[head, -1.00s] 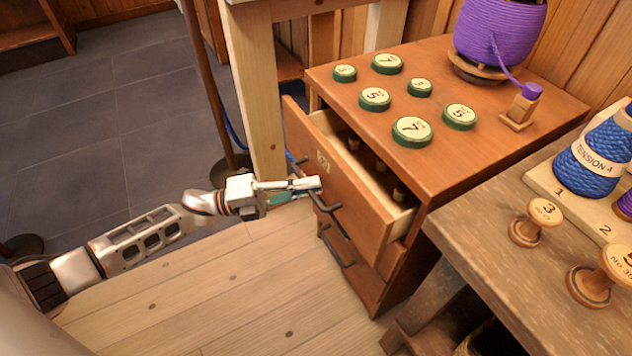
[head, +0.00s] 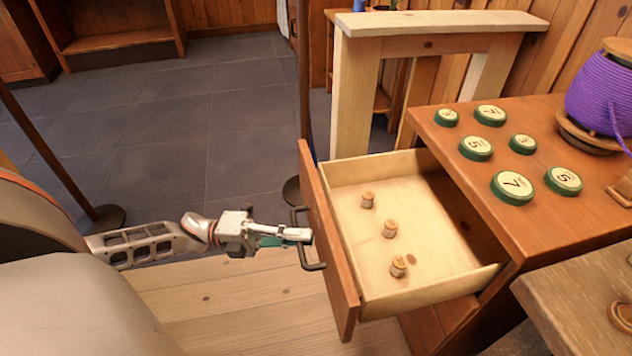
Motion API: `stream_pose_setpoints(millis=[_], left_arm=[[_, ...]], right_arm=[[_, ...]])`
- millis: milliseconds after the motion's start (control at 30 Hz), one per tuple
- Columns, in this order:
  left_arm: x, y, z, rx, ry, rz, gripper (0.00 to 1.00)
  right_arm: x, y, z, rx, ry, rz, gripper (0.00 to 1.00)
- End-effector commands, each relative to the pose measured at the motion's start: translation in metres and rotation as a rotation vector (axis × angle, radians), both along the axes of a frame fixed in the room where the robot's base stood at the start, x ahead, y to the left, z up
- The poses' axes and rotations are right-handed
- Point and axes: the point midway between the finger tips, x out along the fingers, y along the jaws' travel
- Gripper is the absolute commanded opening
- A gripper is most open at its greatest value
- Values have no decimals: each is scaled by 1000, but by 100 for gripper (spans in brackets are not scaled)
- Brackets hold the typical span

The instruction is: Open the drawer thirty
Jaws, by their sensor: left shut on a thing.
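The top drawer (head: 330,255) of the wooden cabinet (head: 540,218) is pulled far out, and its pale inside shows. My left gripper (head: 308,236) is shut on the dark drawer handle (head: 311,264) at the drawer's front. My right gripper is not in view.
Several green-rimmed numbered discs (head: 513,187) and a purple thread spool (head: 600,100) stand on the cabinet top. A pale wooden stand (head: 440,22) is behind the drawer. A worn bench (head: 580,300) is at the lower right.

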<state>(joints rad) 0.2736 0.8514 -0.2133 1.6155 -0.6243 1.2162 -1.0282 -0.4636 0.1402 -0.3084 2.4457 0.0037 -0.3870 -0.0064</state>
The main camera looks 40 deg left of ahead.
Motion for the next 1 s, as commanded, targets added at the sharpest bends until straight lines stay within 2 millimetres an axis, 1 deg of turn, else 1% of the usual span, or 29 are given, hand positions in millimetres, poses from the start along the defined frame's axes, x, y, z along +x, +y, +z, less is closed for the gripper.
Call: stream_pose_setpoints(millis=[133, 467, 500, 533, 867, 1000], left_arm=[[-5, 3, -1, 1, 1, -1, 0], [-5, 3, -1, 0, 1, 0, 0], [-5, 3, -1, 0, 1, 0, 14], [-5, 3, -1, 0, 1, 0, 17], [-5, 4, -1, 0, 0, 0, 17], [-10, 13, -3, 1, 3, 2, 17]], right_arm=[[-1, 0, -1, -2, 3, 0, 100], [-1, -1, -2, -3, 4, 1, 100], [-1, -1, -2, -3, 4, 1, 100], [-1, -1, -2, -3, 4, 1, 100], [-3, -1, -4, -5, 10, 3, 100], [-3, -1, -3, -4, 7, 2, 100]])
